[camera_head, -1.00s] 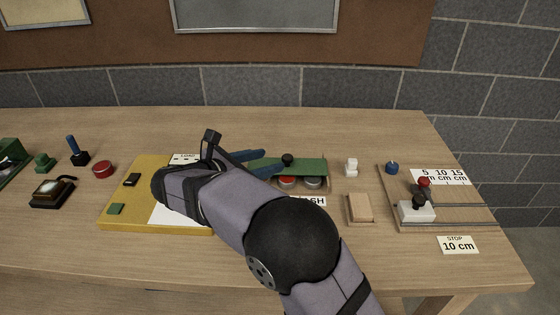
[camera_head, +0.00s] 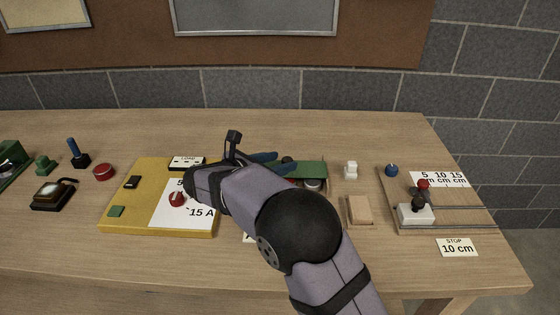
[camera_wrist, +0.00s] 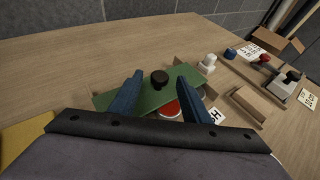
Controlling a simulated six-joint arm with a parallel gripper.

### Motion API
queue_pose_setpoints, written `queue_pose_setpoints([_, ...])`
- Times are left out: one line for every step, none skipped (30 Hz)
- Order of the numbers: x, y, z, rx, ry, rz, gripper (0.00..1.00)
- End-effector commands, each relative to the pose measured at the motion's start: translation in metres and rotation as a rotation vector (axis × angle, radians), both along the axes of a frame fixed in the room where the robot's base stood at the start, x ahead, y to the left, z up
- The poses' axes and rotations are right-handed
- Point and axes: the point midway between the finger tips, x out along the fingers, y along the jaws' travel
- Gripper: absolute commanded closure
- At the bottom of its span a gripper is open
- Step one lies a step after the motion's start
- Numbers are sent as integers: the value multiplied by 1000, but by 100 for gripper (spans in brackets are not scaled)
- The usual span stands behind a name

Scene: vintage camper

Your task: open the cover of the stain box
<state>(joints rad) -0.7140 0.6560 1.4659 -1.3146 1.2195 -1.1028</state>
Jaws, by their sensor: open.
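The stain box shows in the wrist view as a box with a flat green cover (camera_wrist: 152,100) bearing a round black knob (camera_wrist: 160,77). The cover also shows in the head view (camera_head: 312,169), partly behind my gripper. It lies askew over the box, and a red round piece (camera_wrist: 170,108) and a grey round piece (camera_head: 313,184) show at its front edge. My gripper (camera_wrist: 158,80) is open, its two blue fingers on either side of the knob. I cannot tell whether they touch it. My arm hides the box's left and front in the head view.
A yellow board (camera_head: 150,222) with a dial lies left. A white block (camera_head: 351,170), a small wooden box (camera_head: 359,210) and a wooden rail board (camera_head: 400,229) with knobs stand right. A white label (camera_wrist: 215,115) lies before the box. The table behind is clear.

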Motion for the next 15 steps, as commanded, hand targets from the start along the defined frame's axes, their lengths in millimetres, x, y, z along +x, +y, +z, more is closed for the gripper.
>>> queue_pose_setpoints([2,-2,-1,0,0,-1,57])
queue_pose_setpoints([3,-3,-2,0,0,0,57])
queue_pose_setpoints([4,-3,-2,0,0,0,57])
queue_pose_setpoints([5,-4,-2,-1,-1,0,57])
queue_pose_setpoints([5,-4,-3,0,-1,0,57])
queue_pose_setpoints([6,-4,-3,1,-1,0,57])
queue_pose_setpoints([6,-4,-3,1,-1,0,57])
queue_pose_setpoints([6,-4,-3,1,-1,0,57])
queue_pose_setpoints([6,-4,-3,1,-1,0,57])
queue_pose_setpoints([6,-4,-3,1,-1,0,57])
queue_pose_setpoints([6,-4,-3,1,-1,0,57])
queue_pose_setpoints([6,-4,-3,1,-1,0,57])
queue_pose_setpoints([6,-4,-3,1,-1,0,64])
queue_pose_setpoints([6,-4,-3,1,-1,0,71])
queue_pose_setpoints([6,-4,-3,1,-1,0,81])
